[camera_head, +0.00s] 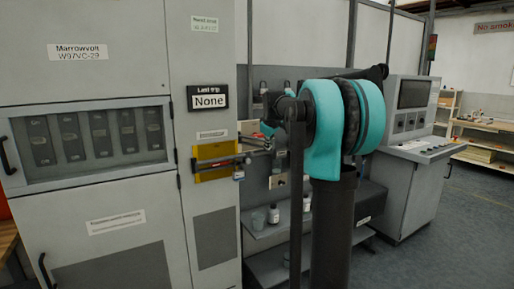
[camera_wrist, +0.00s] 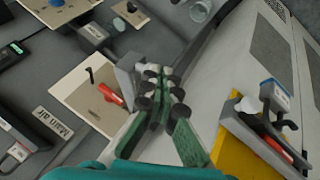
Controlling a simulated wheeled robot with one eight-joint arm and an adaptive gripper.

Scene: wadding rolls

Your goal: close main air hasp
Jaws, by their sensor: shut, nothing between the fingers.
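In the wrist view a "Main air" label (camera_wrist: 52,122) sits beside a beige plate (camera_wrist: 78,100). The plate carries a black pin and a red-handled part (camera_wrist: 109,94), which I take for the main air hasp. Whether this hasp is open or closed is unclear. My gripper (camera_wrist: 158,80) is shut and empty, with green finger pads and dark knobbly tips. It appears just right of the plate and the red part; contact cannot be told. In the head view my teal arm reaches toward the wall panel and the fingers are hard to make out.
A yellow panel (camera_wrist: 234,148) with another red-and-black hasp (camera_wrist: 276,128) is on the cabinet at right; the yellow panel also shows in the head view (camera_head: 214,174). A grey cabinet (camera_head: 85,190) stands left. Shelves with bottles (camera_head: 273,213) are below. A console (camera_head: 410,150) stands right.

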